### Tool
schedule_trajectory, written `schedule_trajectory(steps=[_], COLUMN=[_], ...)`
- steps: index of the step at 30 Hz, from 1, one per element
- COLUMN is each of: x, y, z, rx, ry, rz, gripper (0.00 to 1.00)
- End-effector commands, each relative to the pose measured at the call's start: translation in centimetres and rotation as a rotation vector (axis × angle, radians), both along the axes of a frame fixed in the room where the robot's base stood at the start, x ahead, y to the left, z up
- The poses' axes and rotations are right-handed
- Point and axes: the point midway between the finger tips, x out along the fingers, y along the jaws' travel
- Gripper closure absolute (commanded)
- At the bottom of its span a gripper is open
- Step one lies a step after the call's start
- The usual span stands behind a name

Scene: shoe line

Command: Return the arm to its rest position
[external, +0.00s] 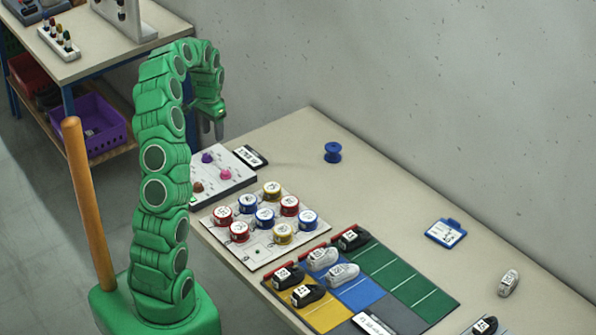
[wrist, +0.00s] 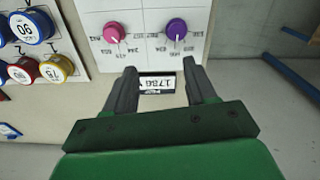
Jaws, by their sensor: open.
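My green arm rises from its base at the lower left in the external view and bends over at the top.
A white panel with pink and purple knobs (external: 225,174) lies near my gripper. A board of numbered round pieces (external: 264,250), coloured mats with shoes (external: 414,287), a blue spool (external: 332,152) and a blue clipboard (external: 446,233) lie on the table. A wooden post (external: 88,215) stands beside my arm.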

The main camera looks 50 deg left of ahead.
Motion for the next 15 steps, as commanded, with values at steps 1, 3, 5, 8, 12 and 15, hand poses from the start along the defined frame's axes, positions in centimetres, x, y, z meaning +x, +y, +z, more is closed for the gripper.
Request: schedule_trajectory(steps=[1,3,5,8,12,15], x=[0.8,1.8,2.5,3.3,3.7,3.6], y=[-1.7,-4.3,-6.8,-10.8,-16.2,-20.1], z=[1.0,2.4,3.6,5.3,7.7,9.2], rx=[-0.001,-0.008,-0.016,-0.027,-0.041,-0.049], ry=[-0.01,-0.024,-0.035,-0.049,-0.066,-0.075], rz=[-0.02,-0.042,-0.065,-0.098,-0.14,-0.169], gripper=[0.44,0.44,0.44,0.44,0.44,0.44])
